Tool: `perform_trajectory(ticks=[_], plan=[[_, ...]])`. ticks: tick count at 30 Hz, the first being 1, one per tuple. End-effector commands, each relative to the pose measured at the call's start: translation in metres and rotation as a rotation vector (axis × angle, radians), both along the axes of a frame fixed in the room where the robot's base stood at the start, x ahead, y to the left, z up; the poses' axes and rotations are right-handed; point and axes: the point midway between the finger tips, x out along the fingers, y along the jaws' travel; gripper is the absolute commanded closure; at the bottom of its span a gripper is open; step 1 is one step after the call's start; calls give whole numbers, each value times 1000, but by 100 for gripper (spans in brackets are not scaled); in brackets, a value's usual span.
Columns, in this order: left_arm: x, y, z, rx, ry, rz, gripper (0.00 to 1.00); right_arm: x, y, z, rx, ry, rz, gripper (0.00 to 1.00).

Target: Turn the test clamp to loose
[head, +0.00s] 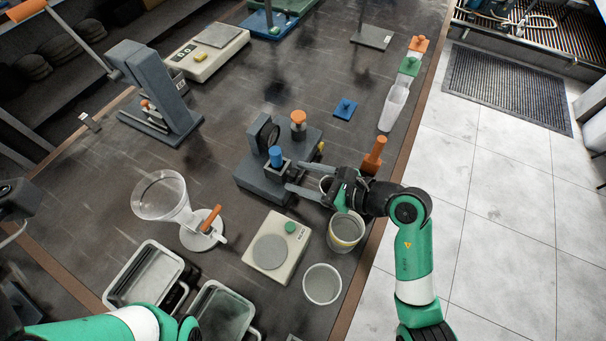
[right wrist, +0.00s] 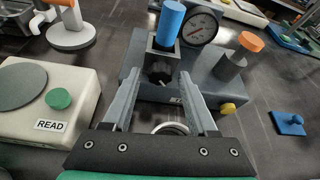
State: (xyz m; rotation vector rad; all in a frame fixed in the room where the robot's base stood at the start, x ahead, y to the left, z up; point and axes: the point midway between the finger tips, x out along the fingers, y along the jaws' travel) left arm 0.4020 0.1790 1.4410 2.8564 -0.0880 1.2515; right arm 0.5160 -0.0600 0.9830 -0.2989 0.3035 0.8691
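A dark grey test unit (head: 262,188) stands mid-bench, with a round gauge (head: 264,133) on it. A blue cylinder (head: 276,156) stands upright in a square grey holder on its front; the cylinder also shows in the right wrist view (right wrist: 170,22). A small black knob (right wrist: 160,76), which looks like the clamp, sits on the holder's front face. My right gripper (head: 297,177) is open in front of it. In the right wrist view its fingers (right wrist: 159,80) point at the knob from either side; contact cannot be told. A label below is partly hidden. My left gripper is outside the frame.
An orange-topped post (head: 298,122) and a yellow knob (head: 321,147) are on the unit's right side. A READ box (head: 277,248) sits in front.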

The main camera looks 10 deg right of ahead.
Motion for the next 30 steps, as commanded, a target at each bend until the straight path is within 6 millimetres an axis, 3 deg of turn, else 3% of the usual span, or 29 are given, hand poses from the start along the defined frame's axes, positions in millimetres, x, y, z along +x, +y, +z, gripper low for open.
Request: perform_trajectory(ticks=[11,24,30], plan=[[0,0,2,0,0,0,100,-2,-3,2,0,2,-1,33],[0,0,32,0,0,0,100,-56,-66,38,0,0,-5,33],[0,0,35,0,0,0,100,-70,-80,44,0,1,-1,33]])
